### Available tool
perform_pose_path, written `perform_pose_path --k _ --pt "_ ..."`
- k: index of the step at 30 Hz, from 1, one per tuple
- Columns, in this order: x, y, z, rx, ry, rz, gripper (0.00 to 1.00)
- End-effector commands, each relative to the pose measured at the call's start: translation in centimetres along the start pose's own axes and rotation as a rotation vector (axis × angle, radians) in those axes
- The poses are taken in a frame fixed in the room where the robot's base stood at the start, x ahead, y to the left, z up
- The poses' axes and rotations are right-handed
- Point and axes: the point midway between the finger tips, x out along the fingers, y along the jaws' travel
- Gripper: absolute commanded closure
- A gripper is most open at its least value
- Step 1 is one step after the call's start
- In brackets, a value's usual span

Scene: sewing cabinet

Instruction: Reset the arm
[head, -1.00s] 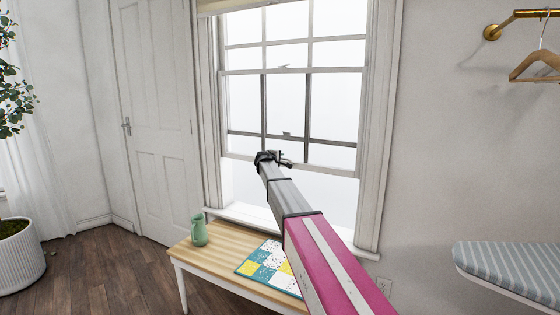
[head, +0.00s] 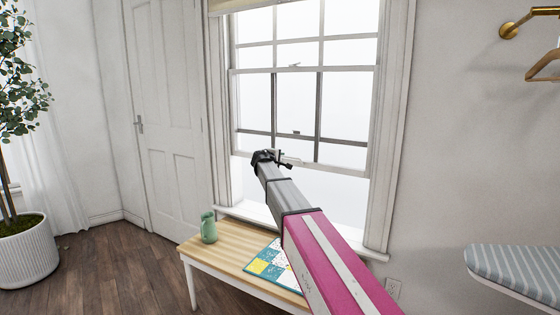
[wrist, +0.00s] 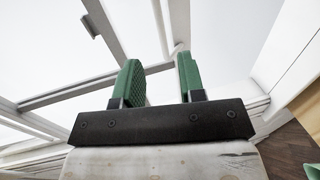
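My gripper (wrist: 160,80) shows in the wrist view with its two green finger pads standing apart and nothing between them. In the head view my gripper (head: 284,160) is small at the far end of my outstretched arm, in front of the window (head: 300,95). My arm reaches up and away over the wooden table (head: 222,244). A gap to the window cannot be judged from here.
The table holds a green vase (head: 208,228) and a patchwork cloth (head: 265,266), partly hidden by my arm. A potted plant (head: 25,255) stands left, a door (head: 165,110) behind. An ironing board (head: 515,270) and a hanger (head: 545,66) are at right.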

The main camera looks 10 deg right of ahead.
Motion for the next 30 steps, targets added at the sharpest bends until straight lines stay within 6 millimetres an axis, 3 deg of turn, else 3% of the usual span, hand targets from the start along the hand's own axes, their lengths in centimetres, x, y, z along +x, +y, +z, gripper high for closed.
perform_pose_path --k 5,8,14,20,24,30 --pt "-0.4 -2.6 2.0 0.033 -0.017 -0.052 0.63" --pt "-1.0 -6.8 5.1 0.091 -0.047 -0.140 0.63" --pt "-3.9 -17.4 12.5 0.247 -0.141 -0.378 0.63" --pt "-8.8 -27.2 19.7 0.407 -0.264 -0.628 0.63" --pt "-13.7 -33.4 24.5 0.519 -0.364 -0.810 0.63" --pt "-21.6 -40.2 30.2 0.673 -0.518 -1.062 0.63"
